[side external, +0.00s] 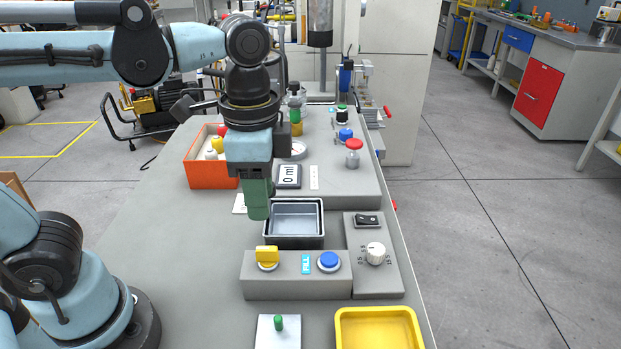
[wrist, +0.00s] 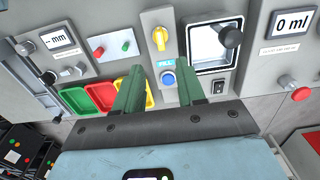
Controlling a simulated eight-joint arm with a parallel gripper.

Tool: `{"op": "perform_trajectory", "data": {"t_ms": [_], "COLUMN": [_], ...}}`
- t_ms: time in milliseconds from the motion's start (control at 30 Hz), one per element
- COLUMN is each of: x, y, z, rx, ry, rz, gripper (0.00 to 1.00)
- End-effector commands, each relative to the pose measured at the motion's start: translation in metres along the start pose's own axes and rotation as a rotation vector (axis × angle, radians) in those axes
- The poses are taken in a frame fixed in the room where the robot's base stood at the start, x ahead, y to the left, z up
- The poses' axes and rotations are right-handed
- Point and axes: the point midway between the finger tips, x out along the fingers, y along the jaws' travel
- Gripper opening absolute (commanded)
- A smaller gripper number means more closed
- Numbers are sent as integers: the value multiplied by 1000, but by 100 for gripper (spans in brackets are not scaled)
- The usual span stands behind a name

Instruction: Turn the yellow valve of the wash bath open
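The yellow valve (side external: 267,255) is a small block-shaped handle on the left of a grey control box (side external: 297,289), in front of the wash bath (side external: 323,225). A blue button (side external: 329,261) is on the same box. My gripper (side external: 258,212) points down with green fingers, above the bench behind and slightly left of the valve in the side view. In the wrist view, the valve (wrist: 161,39) is beyond the fingertips and my gripper (wrist: 162,72) is open, with the blue button showing between the fingers. Nothing is held.
A grey panel with a white dial (side external: 376,252) and black switch stands right of the control box. A yellow tray (side external: 378,312) and a plate with a green peg (side external: 279,322) are in front. An orange bin (side external: 207,172) with bottles and a 0 ml display (side external: 287,175) are behind.

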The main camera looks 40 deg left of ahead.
Motion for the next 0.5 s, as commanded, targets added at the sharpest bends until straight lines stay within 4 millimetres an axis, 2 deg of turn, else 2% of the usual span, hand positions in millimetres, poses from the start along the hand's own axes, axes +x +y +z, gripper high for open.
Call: {"op": "perform_trajectory", "data": {"t_ms": [500], "x": [71], "y": [-1], "z": [0], "rx": [-5], "ry": [3], "rz": [-1], "gripper": [39]}}
